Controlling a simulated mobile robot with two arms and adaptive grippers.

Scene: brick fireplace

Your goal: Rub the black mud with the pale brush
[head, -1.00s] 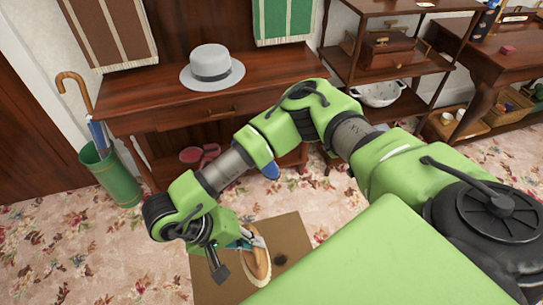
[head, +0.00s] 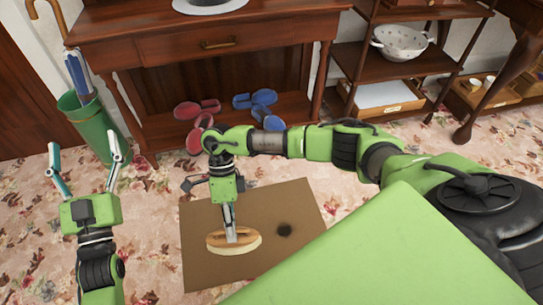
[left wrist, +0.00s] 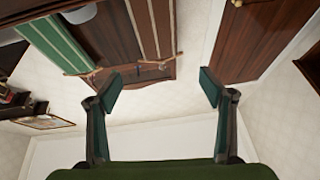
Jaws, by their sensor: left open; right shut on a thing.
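The black mud (head: 284,230) is a small dark spot on the brown mat (head: 300,205) on the floor. The pale brush (head: 215,243) is oval with a wooden top and light edge, and it is at the mat's left-middle, left of the mud and apart from it. My right gripper (head: 232,236) points down and is shut on the brush; the fingertips cover part of its top. Whether the brush touches the mat is hard to tell. My left gripper (head: 84,160) is open, empty and points up at the left; its spread fingers also show in the left wrist view (left wrist: 158,88).
A wooden console table (head: 200,45) stands behind the mat, with red slippers (head: 197,108) and blue slippers (head: 262,98) on its lower shelf. A green umbrella stand (head: 95,125) is behind my left gripper. The mat's right part is clear.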

